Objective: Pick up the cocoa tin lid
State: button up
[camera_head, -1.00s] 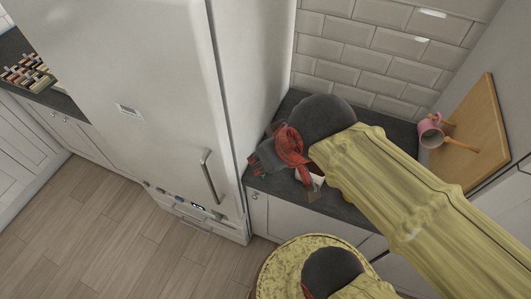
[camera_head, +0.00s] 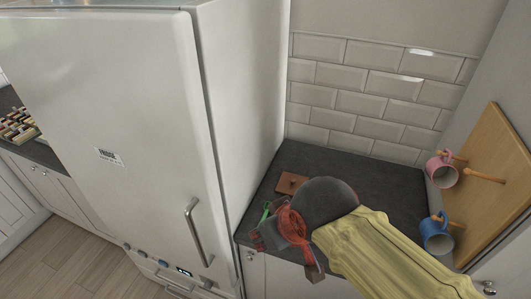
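A flat brown square piece (camera_head: 290,183) with a small round spot on top lies on the slate worktop, near the fridge side; it looks like the cocoa tin lid, but I cannot be sure. My gripper (camera_head: 262,236), dark grey and red, is in front of it, over the worktop's front left edge. The gripper is apart from the brown piece in the picture. Its fingers are small and partly hidden by its own body, so I cannot tell whether they are open or shut.
A small green object (camera_head: 266,209) lies on the worktop beside my gripper. A tall white fridge (camera_head: 150,130) stands at left. A tiled wall (camera_head: 370,95) is behind. A pink mug (camera_head: 441,172) and a blue mug (camera_head: 436,236) hang from a wooden board (camera_head: 490,190) at right. The back worktop is clear.

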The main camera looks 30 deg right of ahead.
aim_at(288, 183)
jog(key=z, duration=1.05)
